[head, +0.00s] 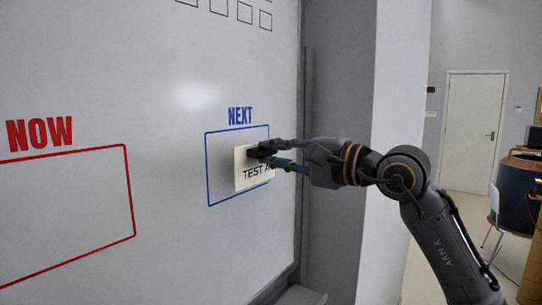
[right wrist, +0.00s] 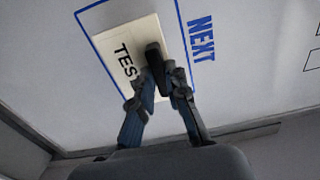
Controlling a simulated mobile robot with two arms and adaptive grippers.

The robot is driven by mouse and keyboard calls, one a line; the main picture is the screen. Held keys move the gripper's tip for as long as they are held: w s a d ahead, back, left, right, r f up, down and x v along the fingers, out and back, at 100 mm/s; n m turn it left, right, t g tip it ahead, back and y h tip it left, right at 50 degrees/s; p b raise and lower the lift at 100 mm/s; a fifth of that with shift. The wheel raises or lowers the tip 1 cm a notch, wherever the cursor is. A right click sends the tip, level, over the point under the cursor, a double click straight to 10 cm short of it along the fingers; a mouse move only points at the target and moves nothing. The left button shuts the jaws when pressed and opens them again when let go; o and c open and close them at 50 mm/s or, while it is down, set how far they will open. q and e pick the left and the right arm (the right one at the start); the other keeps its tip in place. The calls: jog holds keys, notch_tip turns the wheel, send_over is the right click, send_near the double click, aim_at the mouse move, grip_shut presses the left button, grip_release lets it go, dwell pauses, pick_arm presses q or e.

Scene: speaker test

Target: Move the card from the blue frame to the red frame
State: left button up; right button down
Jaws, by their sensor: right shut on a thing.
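The cream card (head: 241,178), lettered "TEST A" as far as it shows, is on the whiteboard inside the blue frame (head: 208,168) under "NEXT". My right gripper (head: 262,156) reaches in from the right and is shut on the card. In the right wrist view, the fingertips (right wrist: 157,68) close at a dark block over the card (right wrist: 122,35) and hide part of its lettering. The blue frame also shows there (right wrist: 184,38). The red frame (head: 131,190) under "NOW" is at the left and its visible part is empty. My left gripper is out of view.
The whiteboard (head: 170,210) is bare between the two frames. Small drawn squares (head: 244,13) run along its top. Its right edge meets a grey wall, with a ledge (head: 300,295) below. A door (head: 473,130) and a chair (head: 497,225) stand far off at the right.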

jog(key=shift+d, duration=0.15)
jog(key=shift+b+v, duration=0.8)
jog(key=shift+v, duration=0.8)
jog(key=shift+s, duration=0.1)
